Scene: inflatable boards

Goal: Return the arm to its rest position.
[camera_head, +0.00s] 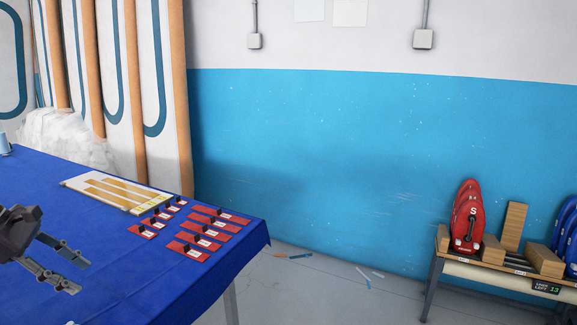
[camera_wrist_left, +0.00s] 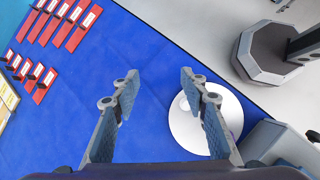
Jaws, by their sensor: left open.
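My left gripper (camera_head: 80,275) is over the blue-covered table (camera_head: 130,270) at the left of the head view. In the left wrist view the same gripper (camera_wrist_left: 160,80) has its two fingers spread wide, with nothing between them but blue cloth below. It is apart from the red pieces. My right gripper is in neither view.
Several red pieces (camera_head: 205,231) with black parts and white labels lie near the table's right end, beside a pale board with tan strips (camera_head: 115,192). A white round object (camera_wrist_left: 186,132) lies below one finger. A bench (camera_head: 497,269) with red and blue boards stands far right.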

